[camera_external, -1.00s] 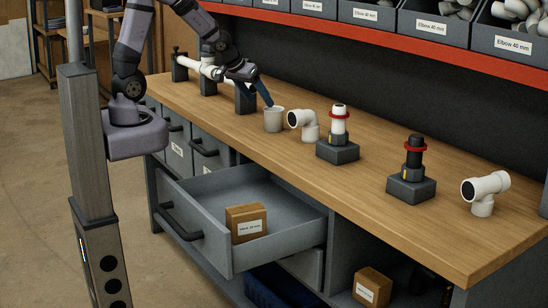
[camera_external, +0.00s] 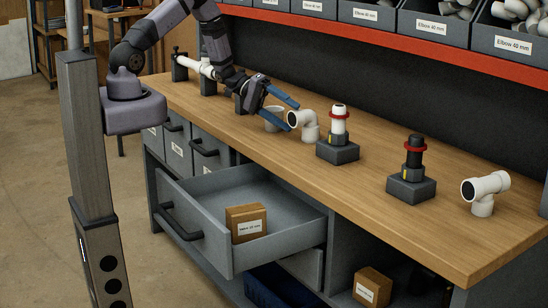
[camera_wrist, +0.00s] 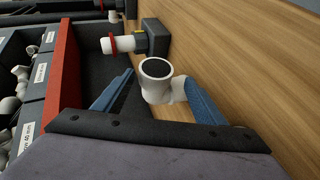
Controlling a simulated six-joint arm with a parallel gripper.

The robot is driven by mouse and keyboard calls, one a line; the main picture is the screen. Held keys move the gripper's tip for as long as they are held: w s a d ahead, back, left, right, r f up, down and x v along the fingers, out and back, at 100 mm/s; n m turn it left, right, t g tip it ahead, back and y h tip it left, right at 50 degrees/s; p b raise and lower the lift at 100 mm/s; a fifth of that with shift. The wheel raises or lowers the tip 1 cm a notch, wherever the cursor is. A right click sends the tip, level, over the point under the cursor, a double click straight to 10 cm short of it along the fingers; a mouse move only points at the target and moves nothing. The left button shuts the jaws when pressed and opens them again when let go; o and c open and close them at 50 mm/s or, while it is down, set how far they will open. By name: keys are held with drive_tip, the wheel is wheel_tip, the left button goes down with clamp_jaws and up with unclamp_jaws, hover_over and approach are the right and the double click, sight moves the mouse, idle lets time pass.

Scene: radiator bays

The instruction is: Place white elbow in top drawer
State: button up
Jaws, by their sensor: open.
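A white elbow (camera_external: 305,124) stands on the workbench, one opening facing left. My gripper (camera_external: 293,113) is open, just left of the elbow, with its blue fingers pointing towards it. In the wrist view, the elbow (camera_wrist: 158,80) shows between the open fingers of my gripper (camera_wrist: 160,82), nearer the right finger; whether it touches is unclear. The top drawer (camera_external: 300,232) is pulled out below the bench front. A cardboard box with a label (camera_external: 246,223) is in it.
A grey cup (camera_external: 273,125) stands behind my fingers. White (camera_external: 339,125) and black (camera_external: 414,152) fittings with red rings stand on dark blocks to the right. Another white pipe fitting (camera_external: 484,190) is at the far right. Labelled bins (camera_external: 435,26) line the back shelf.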

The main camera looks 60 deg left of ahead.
sight(302, 122)
drive_tip(key=shift+p+x, duration=0.35)
drive_tip(key=shift+x, duration=0.75)
drive_tip(key=shift+d+p, duration=0.3)
drive_tip(key=shift+d, duration=0.05)
drive_tip(key=x, duration=0.1)
drive_tip(key=p+x, duration=0.2)
drive_tip(key=x, duration=0.1)
drive_tip(key=shift+s+d+r, duration=0.15)
drive_tip(key=shift+d+r, duration=0.05)
drive_tip(key=shift+r, duration=0.05)
drive_tip(key=shift+d+f, duration=0.15)
drive_tip(key=shift+d, duration=0.05)
drive_tip(key=c, duration=1.3)
drive_tip(key=shift+r+b, duration=1)
drive_tip(key=shift+r, duration=4)
